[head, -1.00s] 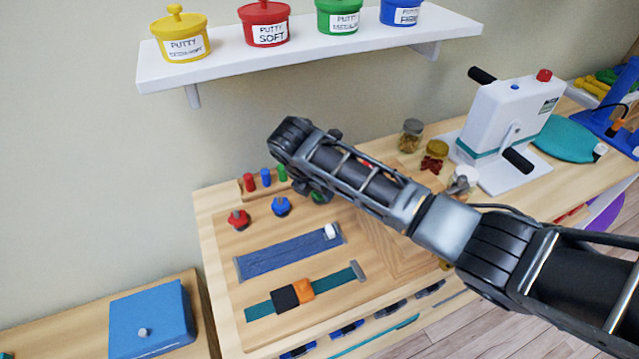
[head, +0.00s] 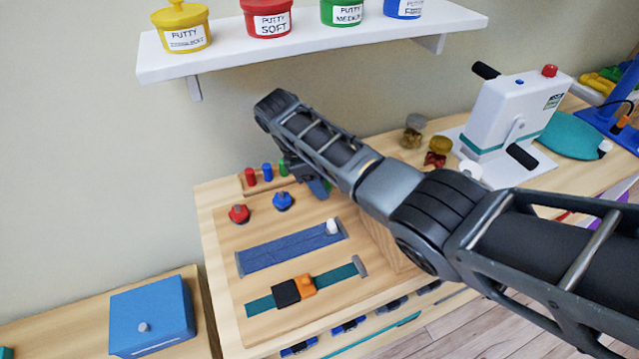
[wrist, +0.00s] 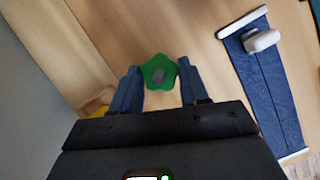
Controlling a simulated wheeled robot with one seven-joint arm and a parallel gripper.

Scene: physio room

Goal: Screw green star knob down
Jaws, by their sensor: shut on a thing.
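In the wrist view the green star knob (wrist: 159,72) sits between the two blue-grey fingers of my gripper (wrist: 158,76). The fingers are shut on its sides, and its grey centre faces the camera. In the head view my gripper (head: 318,188) points down at the back of the wooden board, right of the blue star knob (head: 283,201). My arm and fingers hide the green knob there. The red star knob (head: 239,214) stands at the left. How far down the green knob sits cannot be told.
Red, blue and green pegs (head: 267,171) stand behind the knobs. A blue strap (head: 285,247) and a teal buckle strap (head: 258,305) lie in front. Jars (head: 438,148) and a white crank machine (head: 505,115) stand right. The putty shelf (head: 300,50) is above.

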